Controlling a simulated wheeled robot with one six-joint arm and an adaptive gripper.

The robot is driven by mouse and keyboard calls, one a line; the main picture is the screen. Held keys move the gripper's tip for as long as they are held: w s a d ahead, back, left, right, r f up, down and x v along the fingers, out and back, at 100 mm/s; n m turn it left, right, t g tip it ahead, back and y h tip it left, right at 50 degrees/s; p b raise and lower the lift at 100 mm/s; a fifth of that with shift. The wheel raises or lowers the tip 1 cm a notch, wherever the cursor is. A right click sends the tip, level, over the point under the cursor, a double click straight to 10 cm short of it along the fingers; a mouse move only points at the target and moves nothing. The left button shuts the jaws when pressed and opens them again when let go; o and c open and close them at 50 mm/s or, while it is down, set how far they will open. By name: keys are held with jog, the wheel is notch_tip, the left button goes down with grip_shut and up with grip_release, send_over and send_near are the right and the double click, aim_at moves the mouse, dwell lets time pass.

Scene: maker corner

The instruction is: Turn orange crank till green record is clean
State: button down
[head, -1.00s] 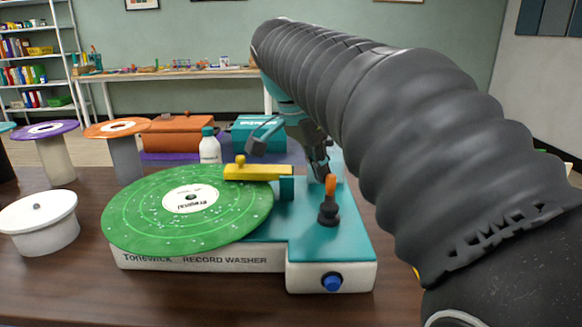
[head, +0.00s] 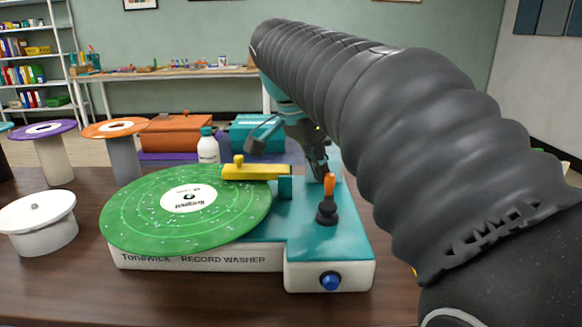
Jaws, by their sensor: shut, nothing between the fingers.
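The green record (head: 130,225) lies flat on the record washer (head: 190,259), with white specks scattered over its surface. A yellow arm (head: 255,172) reaches over the record's back right edge. The orange crank handle (head: 330,184) stands upright on a black knob (head: 327,212) on the washer's teal deck. My gripper (head: 318,168) is just behind and above the orange handle, shut and empty. My arm partly hides it, and I cannot tell whether it touches the handle.
A blue button (head: 331,281) is on the washer's front. A white lidded pot (head: 38,222) stands left, with purple (head: 40,131) and orange (head: 113,128) discs on stands behind it. A white bottle (head: 208,148), orange box (head: 176,133) and teal box (head: 252,134) are behind the washer.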

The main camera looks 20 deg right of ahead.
dwell(0.4)
jog(key=w+a, duration=0.1)
jog(key=w+a+p, duration=0.1)
jog(key=a, duration=0.1)
jog(key=shift+w+a+r, duration=0.1)
jog(key=shift+w+a, duration=0.15)
jog(key=shift+w, duration=0.05)
notch_tip(320, 180, up, 9)
jog(key=w+a, duration=0.2)
jog(key=shift+w+a, duration=0.15)
jog(key=shift+a, duration=0.05)
dwell(0.4)
